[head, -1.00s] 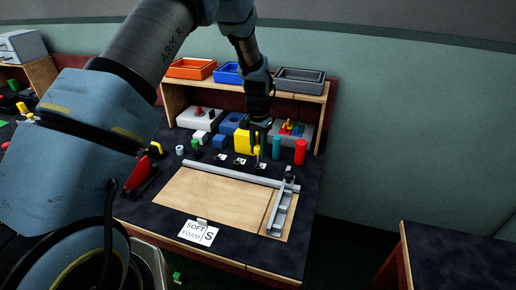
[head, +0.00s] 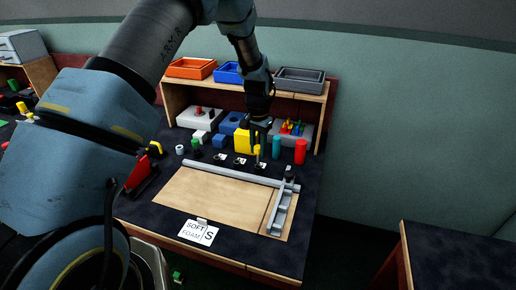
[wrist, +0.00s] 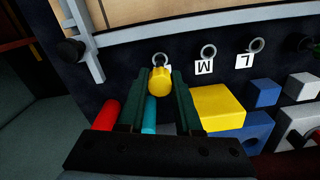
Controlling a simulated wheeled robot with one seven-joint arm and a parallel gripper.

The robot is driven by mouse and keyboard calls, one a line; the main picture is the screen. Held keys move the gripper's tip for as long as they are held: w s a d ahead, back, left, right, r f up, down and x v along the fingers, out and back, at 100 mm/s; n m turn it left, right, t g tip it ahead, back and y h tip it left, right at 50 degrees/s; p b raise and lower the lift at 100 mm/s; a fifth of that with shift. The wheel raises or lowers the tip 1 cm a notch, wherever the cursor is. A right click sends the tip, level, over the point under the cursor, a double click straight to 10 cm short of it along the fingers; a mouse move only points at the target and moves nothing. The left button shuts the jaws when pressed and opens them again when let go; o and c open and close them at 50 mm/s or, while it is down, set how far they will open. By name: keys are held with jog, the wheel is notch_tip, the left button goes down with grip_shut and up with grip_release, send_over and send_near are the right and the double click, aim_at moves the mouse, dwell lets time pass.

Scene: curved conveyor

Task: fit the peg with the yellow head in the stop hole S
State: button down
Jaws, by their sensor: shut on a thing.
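The yellow-headed peg (wrist: 160,82) is between the two dark fingers of my gripper (wrist: 163,78) in the wrist view. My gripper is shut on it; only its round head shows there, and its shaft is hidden. In the head view the yellow head (head: 257,150) shows just below my gripper (head: 259,143). The ring of stop hole S (wrist: 160,59) shows just beyond the head in the wrist view, its label mostly covered. I cannot tell whether the peg's tip is in the hole.
Stop holes M (wrist: 208,51) and L (wrist: 253,45) lie in the same row. A yellow block (wrist: 218,106), a cyan cylinder (head: 276,148) and a red cylinder (head: 300,151) stand close by. A grey fence (head: 225,172) borders the wooden board (head: 210,195).

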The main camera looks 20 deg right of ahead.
aim_at(258, 164)
jog(key=shift+f+b, duration=1.1)
jog(key=shift+f, duration=0.7)
jog(key=c, duration=0.5)
grip_release()
notch_tip(258, 164, up, 11)
jog(key=b, duration=0.2)
jog(key=shift+b, duration=0.3)
jog(key=shift+a+f, duration=0.1)
